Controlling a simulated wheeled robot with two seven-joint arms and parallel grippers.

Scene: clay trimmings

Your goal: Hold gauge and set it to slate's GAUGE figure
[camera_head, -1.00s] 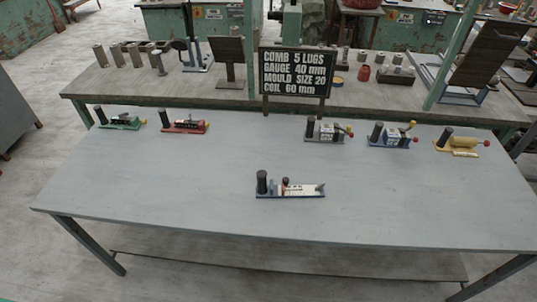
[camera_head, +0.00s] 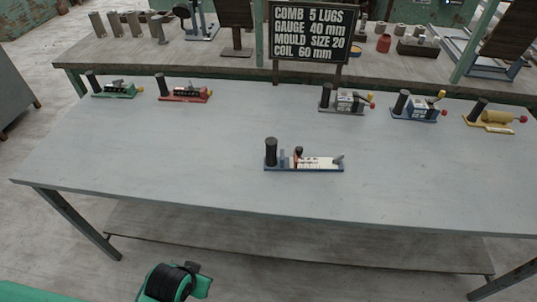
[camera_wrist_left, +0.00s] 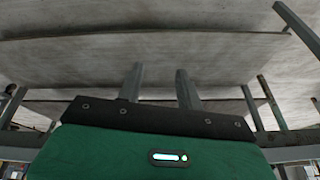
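The gauge (camera_head: 318,165) lies at the middle front of the table in the head view. It has a blue base, a white scale strip, a dark upright handle at its left end, a small dark knob and a grey piece at its right end. Its reading is too small to tell. The slate (camera_head: 309,32) stands behind the table and reads COMB 5 LUGS, GAUGE 40 mm, MOULD SIZE 20, COIL 60 mm. My left gripper (camera_wrist_left: 158,88) shows two grey fingers apart, with nothing between them, in the left wrist view. My right gripper is not in view.
Along the table's back edge stand a green device (camera_head: 114,90), a red device (camera_head: 185,95), a grey device (camera_head: 346,103), a blue device (camera_head: 418,109) and a yellow device (camera_head: 495,120). The grey table (camera_head: 180,150) is bare around the gauge.

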